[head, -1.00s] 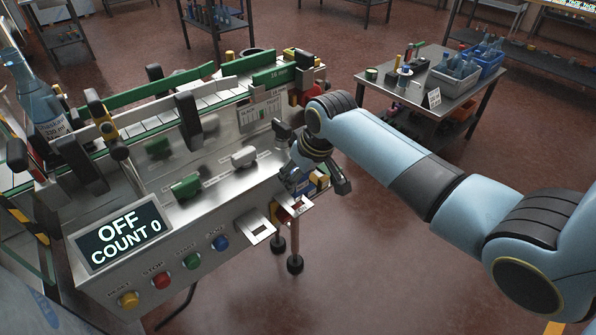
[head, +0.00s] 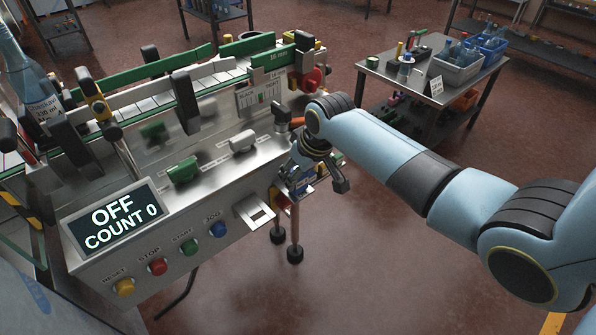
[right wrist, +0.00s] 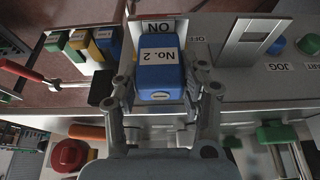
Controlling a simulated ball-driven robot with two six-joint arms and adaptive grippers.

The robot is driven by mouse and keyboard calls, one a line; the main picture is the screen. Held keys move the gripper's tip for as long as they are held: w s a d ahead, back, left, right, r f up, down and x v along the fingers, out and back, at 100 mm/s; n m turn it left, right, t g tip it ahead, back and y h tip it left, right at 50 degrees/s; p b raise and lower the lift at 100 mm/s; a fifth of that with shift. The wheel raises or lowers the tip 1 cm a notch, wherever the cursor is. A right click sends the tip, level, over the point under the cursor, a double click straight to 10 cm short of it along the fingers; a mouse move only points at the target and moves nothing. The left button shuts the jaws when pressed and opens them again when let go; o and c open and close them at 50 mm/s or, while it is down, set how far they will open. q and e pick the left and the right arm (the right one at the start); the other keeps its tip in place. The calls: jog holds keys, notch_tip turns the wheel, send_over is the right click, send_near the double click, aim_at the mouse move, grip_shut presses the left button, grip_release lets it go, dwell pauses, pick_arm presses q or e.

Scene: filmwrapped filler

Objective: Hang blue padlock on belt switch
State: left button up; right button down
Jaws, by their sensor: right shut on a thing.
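The blue padlock (right wrist: 160,78), marked No. 2, is between the two fingers of my right gripper (right wrist: 163,95). The gripper is shut on its sides. In the head view my right gripper (head: 312,178) is at the right end of the control panel, with the padlock (head: 302,186) partly hidden. Whether the shackle touches anything cannot be told. My left gripper is not in view.
A slotted metal bracket (head: 255,213) sticks out beside my right gripper. Green, yellow and blue blocks (right wrist: 82,45) and a red-handled bar (right wrist: 28,72) are close by in the wrist view. A side table (head: 425,85) stands at back right.

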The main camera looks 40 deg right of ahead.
jog(key=shift+f, duration=0.3)
dwell(0.8)
jog(key=c, duration=0.6)
grip_release()
jog(key=shift+c, duration=0.2)
jog(key=v, duration=1.2)
